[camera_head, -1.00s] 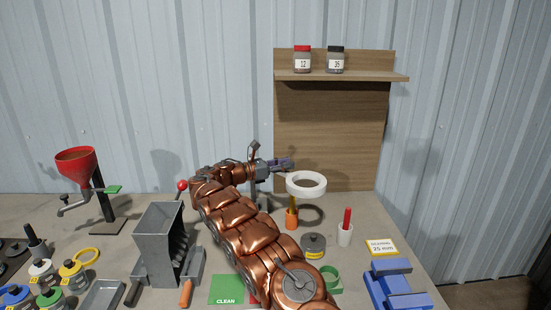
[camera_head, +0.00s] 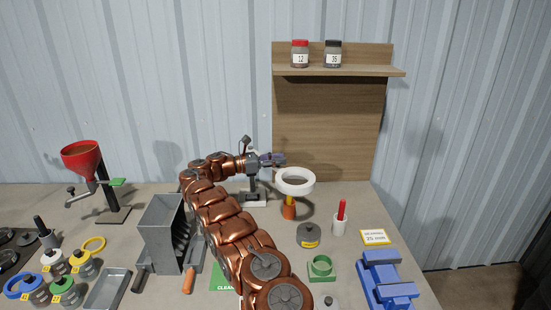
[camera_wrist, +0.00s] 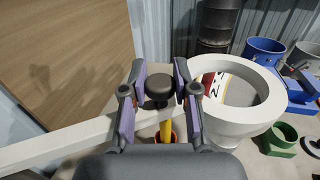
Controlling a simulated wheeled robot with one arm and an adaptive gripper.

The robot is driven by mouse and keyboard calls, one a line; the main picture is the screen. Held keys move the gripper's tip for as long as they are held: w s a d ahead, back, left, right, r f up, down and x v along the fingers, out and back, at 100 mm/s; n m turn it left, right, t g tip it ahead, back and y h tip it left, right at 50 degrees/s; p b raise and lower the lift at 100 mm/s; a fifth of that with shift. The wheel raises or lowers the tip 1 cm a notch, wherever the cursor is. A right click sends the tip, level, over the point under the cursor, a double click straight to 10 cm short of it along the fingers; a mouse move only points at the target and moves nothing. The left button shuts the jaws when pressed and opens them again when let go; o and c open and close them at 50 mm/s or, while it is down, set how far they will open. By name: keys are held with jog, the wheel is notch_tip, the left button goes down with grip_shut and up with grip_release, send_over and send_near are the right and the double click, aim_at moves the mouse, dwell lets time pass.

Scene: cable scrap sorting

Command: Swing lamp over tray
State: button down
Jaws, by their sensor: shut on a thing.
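The lamp has a white ring head (camera_head: 295,182), seen large in the wrist view (camera_wrist: 268,112), on a white arm (camera_wrist: 50,145). A dark round knob (camera_wrist: 158,86) sits between my fingers. My gripper (camera_head: 279,159) is at the back of the bench, just behind and left of the ring. In the wrist view my gripper (camera_wrist: 160,92) is shut on the knob. A grey tray (camera_head: 107,289) lies at the front left. My arm hides part of the bench between the tray and the lamp.
An orange cup (camera_head: 289,212) stands under the ring. A grey riffle box (camera_head: 160,235), red funnel mill (camera_head: 82,160), red-handled tool in a white cup (camera_head: 340,221) and blue vise (camera_head: 384,275) stand around. A wooden shelf (camera_head: 350,71) with two jars rises behind.

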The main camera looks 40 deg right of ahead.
jog(key=shift+f, duration=0.15)
jog(key=c, duration=0.9)
grip_release()
jog(key=shift+d+b, duration=0.1)
jog(key=shift+b, duration=0.3)
